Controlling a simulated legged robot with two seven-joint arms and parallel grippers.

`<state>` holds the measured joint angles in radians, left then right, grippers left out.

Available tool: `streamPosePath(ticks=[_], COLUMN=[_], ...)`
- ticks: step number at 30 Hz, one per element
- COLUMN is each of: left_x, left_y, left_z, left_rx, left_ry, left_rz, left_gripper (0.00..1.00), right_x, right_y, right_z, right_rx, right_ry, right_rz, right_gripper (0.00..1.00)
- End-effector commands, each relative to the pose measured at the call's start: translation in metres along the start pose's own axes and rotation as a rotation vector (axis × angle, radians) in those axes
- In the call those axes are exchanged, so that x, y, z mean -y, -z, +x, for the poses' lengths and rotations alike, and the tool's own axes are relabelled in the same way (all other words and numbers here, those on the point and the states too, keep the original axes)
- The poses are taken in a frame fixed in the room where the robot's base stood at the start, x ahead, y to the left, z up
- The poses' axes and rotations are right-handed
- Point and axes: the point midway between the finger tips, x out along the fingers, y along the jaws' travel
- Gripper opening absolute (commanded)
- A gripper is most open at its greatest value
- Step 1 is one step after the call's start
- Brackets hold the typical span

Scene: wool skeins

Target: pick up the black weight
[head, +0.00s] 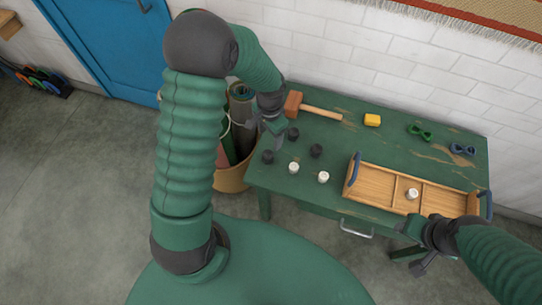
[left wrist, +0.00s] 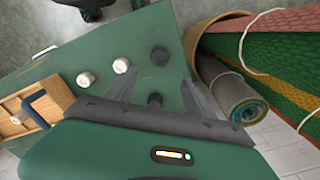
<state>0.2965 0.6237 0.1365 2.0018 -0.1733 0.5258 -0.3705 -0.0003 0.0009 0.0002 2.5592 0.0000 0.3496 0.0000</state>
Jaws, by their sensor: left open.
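Black weights stand on the green table (head: 390,150) near its left end in the head view: one at the back (head: 293,134), one to the right (head: 316,151), one at the left edge (head: 268,156). My left gripper (head: 262,132) is open and empty above that end, beside the back weight. In the left wrist view, its spread fingers (left wrist: 160,76) frame one black weight (left wrist: 154,99), partly hidden by the gripper body; another (left wrist: 160,55) stands beyond the fingertips. My right gripper (head: 428,258) is by the table's front right; its jaw opening is unclear.
White weights (head: 293,167) (head: 323,177) stand in front of the black ones. A wooden tray (head: 375,182) holds another white weight (head: 412,194). A mallet (head: 315,108) and yellow block (head: 372,120) lie behind. A basket of rolls (head: 232,180) stands left of the table.

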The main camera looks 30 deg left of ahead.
Motion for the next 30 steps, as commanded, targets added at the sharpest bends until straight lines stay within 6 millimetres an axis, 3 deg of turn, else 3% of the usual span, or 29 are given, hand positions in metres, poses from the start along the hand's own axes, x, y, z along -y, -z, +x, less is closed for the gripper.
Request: streamPosePath(ticks=[3,6,10,18,26,30], left_x=[0.004,0.007,0.011,-0.002,-0.001,0.001], left_y=[-0.003,-0.004,-0.004,-0.005,-0.003,-0.004], left_z=[0.034,0.055,0.069,0.110,0.116,0.117], left_rx=[0.002,0.000,-0.003,0.001,-0.003,-0.004], left_ry=[-0.007,-0.011,-0.013,-0.006,-0.004,-0.007], left_rz=[-0.001,-0.002,-0.004,-0.004,-0.003,-0.004], left_gripper=[0.62,0.62,0.62,0.62,0.62,0.45], right_x=[0.000,0.000,0.000,0.000,0.000,0.000], right_y=[-0.001,-0.001,-0.001,-0.001,-0.001,-0.001], right_z=[0.003,0.003,0.003,0.002,0.002,0.002], right_rx=[0.000,0.001,0.001,0.000,0.000,0.000], right_ry=[0.000,0.000,0.000,0.000,0.000,0.000], right_rz=[0.001,0.001,0.000,0.000,0.001,0.001], right_gripper=[0.52,0.52,0.52,0.52,0.52,0.52])
